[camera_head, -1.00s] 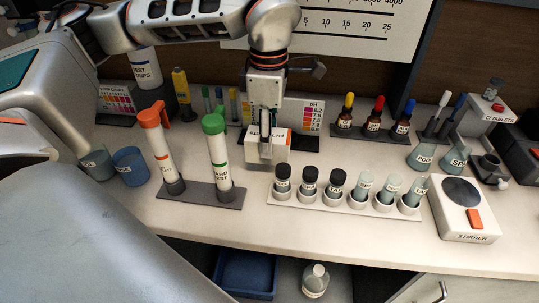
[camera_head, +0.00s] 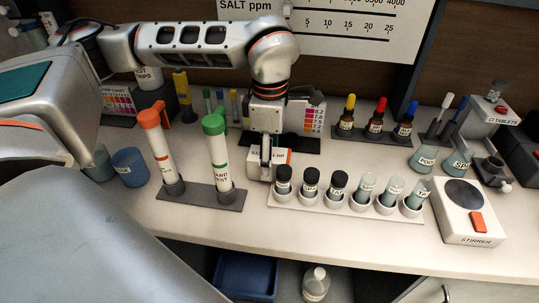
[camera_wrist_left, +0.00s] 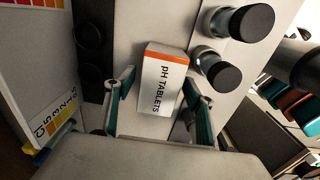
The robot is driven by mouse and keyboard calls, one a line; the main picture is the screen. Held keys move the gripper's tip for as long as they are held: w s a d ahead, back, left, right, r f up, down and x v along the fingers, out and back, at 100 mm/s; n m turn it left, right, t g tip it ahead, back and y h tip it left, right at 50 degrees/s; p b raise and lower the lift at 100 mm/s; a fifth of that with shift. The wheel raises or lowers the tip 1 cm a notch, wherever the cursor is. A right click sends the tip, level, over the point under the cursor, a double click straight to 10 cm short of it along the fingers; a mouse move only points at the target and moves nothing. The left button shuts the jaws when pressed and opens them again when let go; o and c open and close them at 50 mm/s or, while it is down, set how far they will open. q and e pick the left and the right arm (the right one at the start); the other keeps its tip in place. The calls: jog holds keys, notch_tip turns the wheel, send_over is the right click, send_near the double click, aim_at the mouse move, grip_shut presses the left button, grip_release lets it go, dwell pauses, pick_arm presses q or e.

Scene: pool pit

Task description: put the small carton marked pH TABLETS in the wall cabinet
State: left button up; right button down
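The small white carton with an orange edge stands on the counter just left of the black-capped vials. In the left wrist view the carton (camera_wrist_left: 163,85) shows the words pH TABLETS. In the head view the carton (camera_head: 284,157) is partly hidden by my left gripper (camera_head: 266,170). My left gripper (camera_wrist_left: 160,90) points down with its green-padded fingers apart, one on each side of the carton. Gaps show between fingers and carton, so it is not clasped. My right gripper is in neither view. I cannot make out the wall cabinet.
A vial rack (camera_head: 345,205) stands close right of the carton. A tube stand (camera_head: 205,195) holds two tall tubes at left. A colour chart (camera_head: 312,115) is behind the gripper. The stirrer (camera_head: 466,212) is farther right. The counter's front strip is clear.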

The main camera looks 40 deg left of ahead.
pick_arm(q)
jog(key=shift+r, duration=0.15)
